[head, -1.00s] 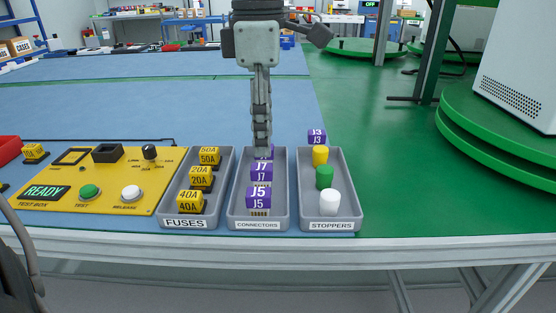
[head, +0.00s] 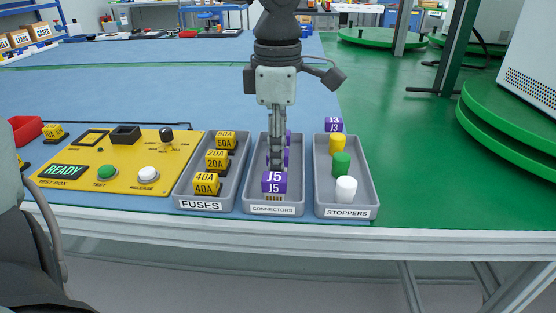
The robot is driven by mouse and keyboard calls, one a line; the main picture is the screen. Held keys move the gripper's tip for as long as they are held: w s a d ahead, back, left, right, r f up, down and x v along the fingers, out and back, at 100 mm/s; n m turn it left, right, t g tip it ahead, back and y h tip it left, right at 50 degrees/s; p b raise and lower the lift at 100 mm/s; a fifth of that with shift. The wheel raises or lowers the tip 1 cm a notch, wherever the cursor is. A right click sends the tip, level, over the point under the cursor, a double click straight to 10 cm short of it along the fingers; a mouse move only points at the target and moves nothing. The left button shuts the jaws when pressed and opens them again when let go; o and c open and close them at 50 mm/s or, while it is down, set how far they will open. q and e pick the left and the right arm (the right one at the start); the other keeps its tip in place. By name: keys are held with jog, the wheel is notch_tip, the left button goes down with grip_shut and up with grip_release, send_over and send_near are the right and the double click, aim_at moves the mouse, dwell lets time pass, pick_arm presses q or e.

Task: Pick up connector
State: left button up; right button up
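The purple connector J5 (head: 273,183) sits at the front of the grey connectors tray (head: 300,190). A middle purple connector (head: 286,156) and a rear one (head: 289,137) are mostly hidden behind my gripper. Another purple connector, J3 (head: 334,124), stands at the back end of the stoppers tray. My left gripper (head: 276,162) points straight down into the connectors tray, at the middle connector and behind J5. Its fingers are seen edge-on and their tips are hidden by J5, so their opening and any hold do not show. My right gripper is out of view.
The fuses tray (head: 181,194) with yellow fuses is on the left, and the stoppers tray (head: 368,190) with yellow, green and white stoppers is on the right. The yellow test box (head: 122,180) and a red bin (head: 27,130) lie further left.

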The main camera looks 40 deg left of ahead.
pick_arm(q)
jog(key=c, duration=0.6)
jog(key=shift+c, duration=0.2)
